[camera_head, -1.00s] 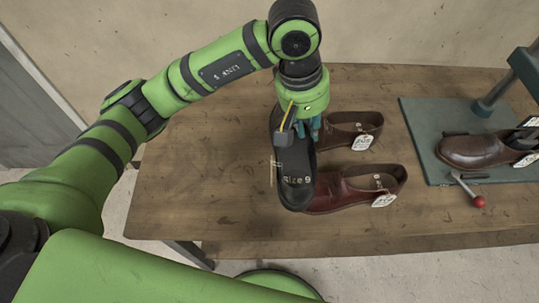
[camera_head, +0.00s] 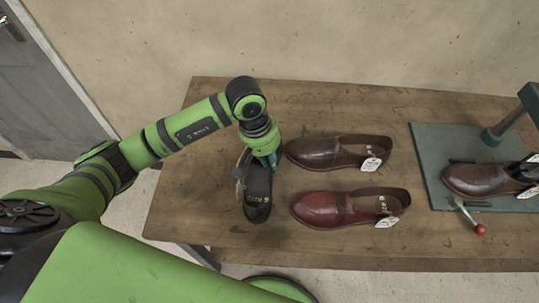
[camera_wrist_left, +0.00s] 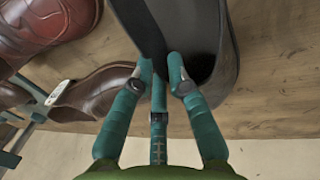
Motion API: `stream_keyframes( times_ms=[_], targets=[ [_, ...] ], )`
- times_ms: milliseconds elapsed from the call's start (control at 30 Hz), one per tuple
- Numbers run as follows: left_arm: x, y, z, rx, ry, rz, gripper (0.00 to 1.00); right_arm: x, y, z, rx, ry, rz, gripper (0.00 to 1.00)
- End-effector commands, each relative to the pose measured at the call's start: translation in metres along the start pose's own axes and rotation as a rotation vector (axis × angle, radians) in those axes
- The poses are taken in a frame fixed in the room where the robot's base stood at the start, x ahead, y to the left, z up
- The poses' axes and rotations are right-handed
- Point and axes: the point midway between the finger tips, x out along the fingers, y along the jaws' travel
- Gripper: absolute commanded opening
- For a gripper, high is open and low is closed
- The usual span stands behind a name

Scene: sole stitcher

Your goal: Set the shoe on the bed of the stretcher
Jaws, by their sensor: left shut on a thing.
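My left gripper (camera_head: 268,160) is shut on a black shoe (camera_head: 257,198), which stands out to the left of the other shoes in the head view. The sole-side text reads in part and is too small to be sure of. In the left wrist view, the teal fingers (camera_wrist_left: 163,65) close on the black shoe's (camera_wrist_left: 205,35) upper edge. I cannot tell whether the shoe touches the table. The stretcher (camera_head: 427,150) has a green base plate and a post at the right. A tagged dark brown shoe (camera_head: 475,178) sits on it. My right gripper is not in view.
A brown loafer (camera_head: 325,152) and a red-brown loafer (camera_head: 330,207), both tagged, lie on the wooden table (camera_head: 200,215) between the black shoe and the stretcher. A red-knobbed lever (camera_head: 480,229) sticks out at the stretcher's front. The table's left end is clear.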

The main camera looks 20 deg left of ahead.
Motion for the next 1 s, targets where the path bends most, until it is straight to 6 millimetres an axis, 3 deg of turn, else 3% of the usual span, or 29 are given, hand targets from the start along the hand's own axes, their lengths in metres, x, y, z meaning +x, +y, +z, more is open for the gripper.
stream_keyframes(
  times_ms=[467,500,533,1000],
  targets=[
    [0.0092,-0.0015,-0.001,0.001,0.004,0.001,0.0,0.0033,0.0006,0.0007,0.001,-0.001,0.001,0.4],
    [0.0082,-0.0016,-0.0005,0.0,0.002,0.0,0.33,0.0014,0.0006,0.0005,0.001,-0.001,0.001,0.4],
    [0.0081,-0.0016,-0.0004,0.0,0.002,0.0,0.4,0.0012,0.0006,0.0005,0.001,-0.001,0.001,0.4],
    [-0.0002,-0.0012,-0.0018,0.0,0.005,0.001,0.4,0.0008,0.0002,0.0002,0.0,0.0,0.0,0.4]
  ],
)
